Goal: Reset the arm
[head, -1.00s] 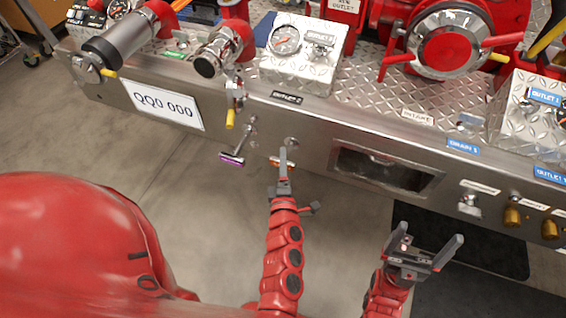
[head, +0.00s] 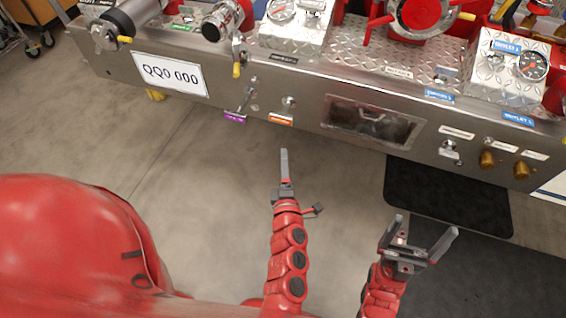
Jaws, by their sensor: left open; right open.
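My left gripper (head: 284,168) is at the picture's middle, pointing up toward the bumper. It is seen edge-on, with its fingers overlapping, and nothing shows in it. My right gripper (head: 423,241) is further right and lower, with its two fingers spread wide and empty. Both grippers are over the floor, apart from the metal bumper (head: 290,118). Small pull handles with a purple label (head: 235,118) and an orange label (head: 280,119) are on the bumper face above my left gripper.
The bumper spans the upper view, with an open recess (head: 370,122), gauge boxes (head: 296,22), red valves and brass fittings (head: 487,158). Black mats (head: 447,197) lie on the floor at the right. Bare concrete floor (head: 190,150) lies between me and the bumper. A cart stands at the upper left.

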